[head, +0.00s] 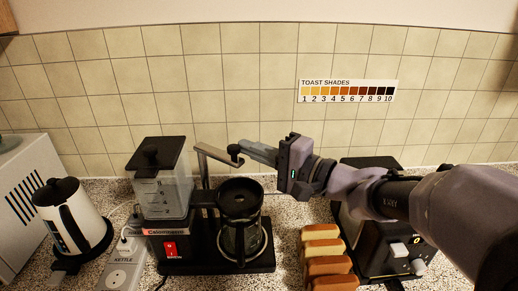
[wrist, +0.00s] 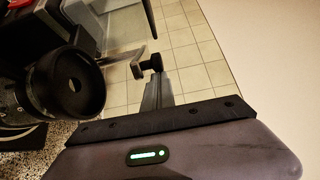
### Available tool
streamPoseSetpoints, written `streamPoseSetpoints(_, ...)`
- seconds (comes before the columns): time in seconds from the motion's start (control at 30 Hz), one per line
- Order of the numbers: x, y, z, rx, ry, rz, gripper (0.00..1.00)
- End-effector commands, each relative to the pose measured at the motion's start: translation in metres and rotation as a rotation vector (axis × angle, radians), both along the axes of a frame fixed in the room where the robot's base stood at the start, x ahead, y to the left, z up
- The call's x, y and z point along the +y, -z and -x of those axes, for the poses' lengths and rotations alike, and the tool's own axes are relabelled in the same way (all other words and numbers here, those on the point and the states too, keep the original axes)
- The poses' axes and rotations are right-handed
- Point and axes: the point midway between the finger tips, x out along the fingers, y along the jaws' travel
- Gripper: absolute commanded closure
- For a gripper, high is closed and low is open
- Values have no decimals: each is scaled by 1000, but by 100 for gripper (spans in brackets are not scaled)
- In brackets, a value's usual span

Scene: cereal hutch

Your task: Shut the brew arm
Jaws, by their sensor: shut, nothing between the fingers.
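The coffee maker (head: 185,250) stands on the counter with a clear water tank (head: 165,190) at its left. Its brew arm (head: 215,153) is a thin metal bar on an upright post, reaching right above and behind the glass carafe (head: 238,235). In the wrist view the brew arm (wrist: 121,57) ends near a black knob-like tip (wrist: 151,64). My gripper (head: 243,149) is shut and empty, its fingertips beside the arm's free end.
A white kettle (head: 72,215) and a power strip (head: 124,265) stand left of the coffee maker. Bread slices (head: 323,255) and a black toaster (head: 385,255) are at the right, below my arm. A toast shade chart (head: 347,91) hangs on the tiled wall.

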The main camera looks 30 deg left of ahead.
Motion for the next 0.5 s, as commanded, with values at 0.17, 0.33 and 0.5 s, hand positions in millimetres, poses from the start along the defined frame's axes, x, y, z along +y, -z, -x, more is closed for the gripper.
streamPoseSetpoints(0.17,-6,-1,3,0,-7,0,100)
streamPoseSetpoints(0.33,-43,-1,6,1,-1,1,100)
streamPoseSetpoints(0.5,-100,-1,13,3,3,1,100)
